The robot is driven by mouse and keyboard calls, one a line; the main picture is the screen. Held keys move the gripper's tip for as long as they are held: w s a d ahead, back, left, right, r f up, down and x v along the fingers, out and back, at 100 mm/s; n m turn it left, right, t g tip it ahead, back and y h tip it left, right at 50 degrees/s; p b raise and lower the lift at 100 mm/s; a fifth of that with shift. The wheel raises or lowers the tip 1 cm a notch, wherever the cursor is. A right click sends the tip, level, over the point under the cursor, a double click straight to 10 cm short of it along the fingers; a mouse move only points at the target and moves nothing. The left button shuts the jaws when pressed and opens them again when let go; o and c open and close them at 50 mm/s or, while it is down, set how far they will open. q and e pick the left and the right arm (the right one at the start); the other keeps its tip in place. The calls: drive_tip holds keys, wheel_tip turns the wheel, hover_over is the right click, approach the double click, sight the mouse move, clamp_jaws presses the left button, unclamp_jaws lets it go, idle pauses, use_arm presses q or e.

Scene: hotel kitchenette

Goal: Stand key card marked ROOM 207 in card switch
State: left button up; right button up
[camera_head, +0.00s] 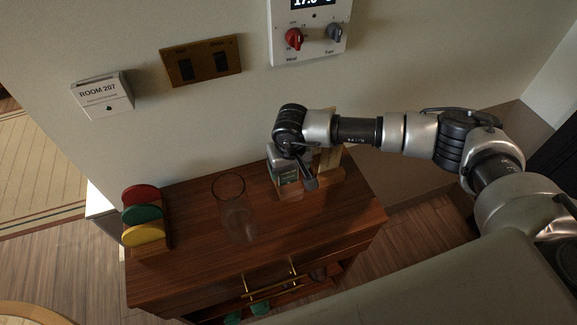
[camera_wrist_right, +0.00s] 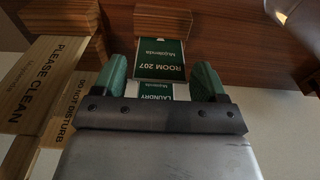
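The green key card marked ROOM 207 (camera_wrist_right: 160,62) stands in a wooden holder on the cabinet, with a card marked LAUNDRY (camera_wrist_right: 156,91) close to it. My right gripper (camera_wrist_right: 161,80) is open, its two green fingers one on each side of the ROOM 207 card with gaps between. In the head view my right gripper (camera_head: 298,178) is over the holder (camera_head: 287,193) and partly hides the cards. A white card switch (camera_head: 103,96) labelled ROOM 207 is on the wall at left. My left gripper is not in view.
Wooden signs marked PLEASE CLEAN (camera_wrist_right: 52,75) and DO NOT DISTURB (camera_wrist_right: 75,110) stand beside the gripper. A clear glass (camera_head: 234,208) and a rack of coloured discs (camera_head: 143,215) stand on the cabinet (camera_head: 200,265). A brown switch plate (camera_head: 201,61) and a white control panel (camera_head: 312,35) are on the wall.

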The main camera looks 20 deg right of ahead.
drive_tip(key=shift+o, duration=1)
wheel_tip(320, 180, up, 11)
drive_tip(key=s+b, duration=0.1)
drive_tip(key=b, duration=0.1)
drive_tip(key=shift+s+f, duration=0.15)
